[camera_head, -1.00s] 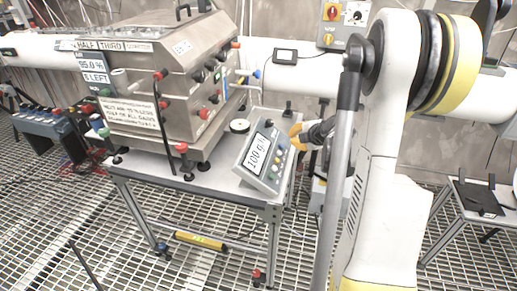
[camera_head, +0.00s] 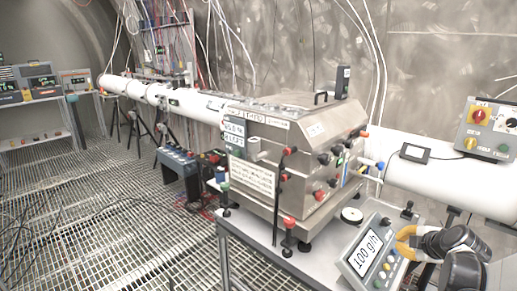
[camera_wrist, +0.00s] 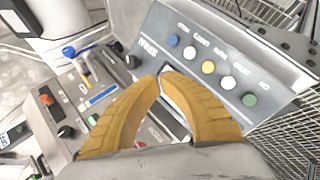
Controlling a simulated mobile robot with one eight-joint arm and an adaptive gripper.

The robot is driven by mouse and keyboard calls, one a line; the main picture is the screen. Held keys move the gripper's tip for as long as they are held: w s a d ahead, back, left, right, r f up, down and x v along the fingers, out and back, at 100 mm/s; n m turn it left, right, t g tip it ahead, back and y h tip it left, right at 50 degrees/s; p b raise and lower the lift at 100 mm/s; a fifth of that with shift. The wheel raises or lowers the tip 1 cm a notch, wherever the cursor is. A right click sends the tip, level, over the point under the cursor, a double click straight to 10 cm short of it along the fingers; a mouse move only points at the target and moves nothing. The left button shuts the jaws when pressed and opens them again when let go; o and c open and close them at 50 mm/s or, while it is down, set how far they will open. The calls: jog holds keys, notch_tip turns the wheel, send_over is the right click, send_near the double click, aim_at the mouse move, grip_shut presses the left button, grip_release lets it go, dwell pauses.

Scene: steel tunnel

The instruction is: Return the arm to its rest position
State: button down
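My gripper (camera_head: 401,244) is at the lower right of the head view, beside the grey control panel (camera_head: 364,256) whose display reads "100 g/h". In the wrist view the two curved yellow fingers (camera_wrist: 161,76) come together at their tips, with nothing visible held between them. Beyond the fingertips in the wrist view is the sloped panel face (camera_wrist: 215,55) with a row of coloured buttons. I cannot tell how large the gap to the panel is. Most of my arm is outside the head view.
A white pipe (camera_head: 455,188) runs behind. A switch box (camera_head: 488,128) is at right. Grating floor (camera_head: 110,200) is open at left.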

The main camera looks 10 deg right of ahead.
jog(key=s+a+r+m+g, duration=0.1)
jog(key=s+a+r+m, duration=0.25)
jog(key=a, duration=0.55)
jog(key=s+a+r+m+g+y, duration=0.1)
jog(key=s+a+r+m, duration=0.2)
jog(key=a, duration=0.6)
jog(key=s+a+r+m, duration=0.25)
jog(key=s+a, duration=0.25)
jog(key=a, duration=0.3)
jog(key=s+a+f+m+g, duration=0.1)
jog(key=s+a+m, duration=0.4)
jog(key=s, duration=0.3)
jog(key=shift+s+a, duration=0.3)
jog(key=shift+s, duration=0.05)
